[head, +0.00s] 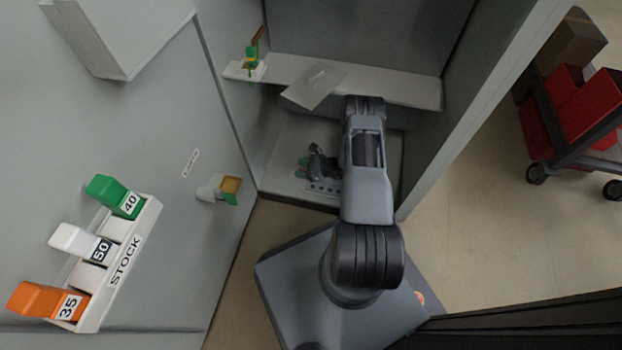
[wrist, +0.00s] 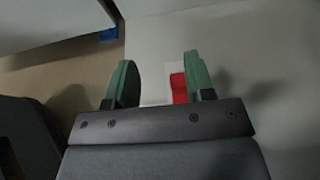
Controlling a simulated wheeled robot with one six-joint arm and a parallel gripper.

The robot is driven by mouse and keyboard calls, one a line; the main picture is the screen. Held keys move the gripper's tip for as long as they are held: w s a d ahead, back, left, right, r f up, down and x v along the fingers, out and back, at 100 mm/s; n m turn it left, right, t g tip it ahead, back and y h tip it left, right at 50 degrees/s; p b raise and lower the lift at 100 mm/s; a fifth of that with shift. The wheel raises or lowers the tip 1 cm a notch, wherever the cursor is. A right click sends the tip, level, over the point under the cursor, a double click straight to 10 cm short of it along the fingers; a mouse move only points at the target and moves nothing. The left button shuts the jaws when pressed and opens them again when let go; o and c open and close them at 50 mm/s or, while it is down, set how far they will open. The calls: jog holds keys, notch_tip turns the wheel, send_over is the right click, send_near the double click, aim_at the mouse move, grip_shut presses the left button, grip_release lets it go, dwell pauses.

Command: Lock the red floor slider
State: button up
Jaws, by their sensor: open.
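The red slider (wrist: 179,88) shows in the wrist view as a small red block on a white plate (wrist: 177,68). It lies between my gripper's fingers, close to the inner side of the right one, which partly hides it. I cannot tell whether they touch. My gripper (wrist: 160,62) is open, with green fingers spread apart and nothing held. In the head view my gripper (head: 303,168) is low inside the grey cabinet, under the shelf, and the red slider cannot be made out there.
A white shelf (head: 395,88) crosses the cabinet above my gripper, with a tilted translucent panel (head: 315,85) at its front. A green and yellow fixture (head: 250,62) sits at its left end. A STOCK rack (head: 140,235) is on the left. A blue piece (wrist: 109,34) shows at upper left.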

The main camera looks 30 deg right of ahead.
jog(key=s+a+r+p, duration=0.2)
jog(key=s+r+p, duration=0.3)
jog(key=s+r, duration=0.3)
jog(key=s, duration=0.4)
jog(key=a+r+n+g+p, duration=0.25)
jog(key=r+n+p, duration=0.25)
jog(key=r, duration=0.7)
jog(key=w+a+r+n+g+p, duration=0.1)
jog(key=r+n+g+p, duration=0.3)
jog(key=r, duration=0.8)
jog(key=a+r+n+g+p, duration=0.2)
jog(key=r+n+p, duration=0.35)
jog(key=r, duration=0.65)
jog(key=s+r+n+t+h+p, duration=0.1)
jog(key=s+r+n+h+p, duration=0.2)
jog(key=r, duration=0.9)
jog(key=s+r+n+t+h+p, duration=0.1)
jog(key=s+r+n+h+p, duration=0.1)
jog(key=r+n+p, duration=0.3)
jog(key=s+r+n+t+h+p, duration=0.1)
jog(key=s+r+n+h+p, duration=0.2)
jog(key=r+p, duration=0.8)
notch_tip(320, 180, up, 9)
jog(key=shift+s+a+f+n+h, duration=0.15)
jog(key=shift+s+a+n+h, duration=0.25)
jog(key=shift+h, duration=0.7)
